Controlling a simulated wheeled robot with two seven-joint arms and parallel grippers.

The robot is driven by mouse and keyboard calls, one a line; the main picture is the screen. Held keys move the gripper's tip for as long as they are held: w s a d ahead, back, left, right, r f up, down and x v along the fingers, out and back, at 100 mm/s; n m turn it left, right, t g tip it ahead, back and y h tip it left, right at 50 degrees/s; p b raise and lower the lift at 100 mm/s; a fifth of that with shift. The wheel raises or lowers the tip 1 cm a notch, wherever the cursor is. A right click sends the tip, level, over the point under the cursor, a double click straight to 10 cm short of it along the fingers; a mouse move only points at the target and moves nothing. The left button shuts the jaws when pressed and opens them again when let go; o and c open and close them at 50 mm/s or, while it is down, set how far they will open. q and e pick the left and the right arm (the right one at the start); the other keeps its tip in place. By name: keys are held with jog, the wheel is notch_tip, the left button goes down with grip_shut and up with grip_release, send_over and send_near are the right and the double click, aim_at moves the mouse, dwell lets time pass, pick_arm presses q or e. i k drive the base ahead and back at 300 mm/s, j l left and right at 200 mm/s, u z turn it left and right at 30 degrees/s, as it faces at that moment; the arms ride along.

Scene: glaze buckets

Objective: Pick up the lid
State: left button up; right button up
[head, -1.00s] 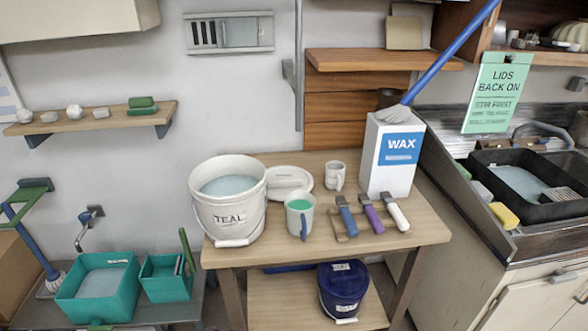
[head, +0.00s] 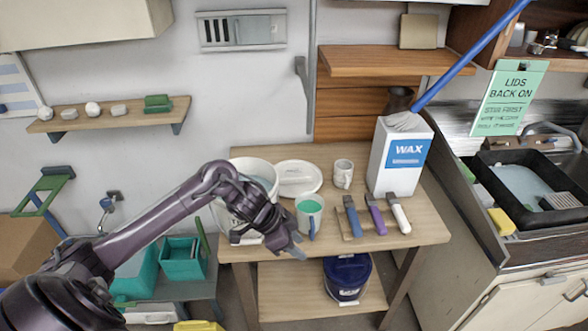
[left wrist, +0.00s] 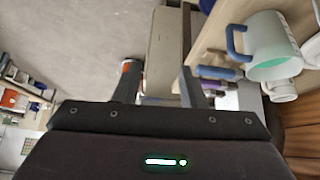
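The white lid (head: 298,178) lies flat on the wooden table, behind the mug of green glaze (head: 309,217) and right of the white bucket (head: 251,166). The bucket is open, with pale blue glaze inside; my left arm hides much of its front. My left gripper (head: 292,250) is in front of the bucket, near the table's front edge, left of the green mug and apart from the lid. In the left wrist view its fingers (left wrist: 158,80) stand apart with nothing held between them. The lid is not clear there. My right gripper is out of view.
The green mug (left wrist: 272,50) is at right in the wrist view. A dark blue bucket (head: 347,277) is on the lower shelf.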

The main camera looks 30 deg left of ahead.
aim_at(296, 178)
jog(key=i+j, duration=1.05)
jog(key=j, duration=0.15)
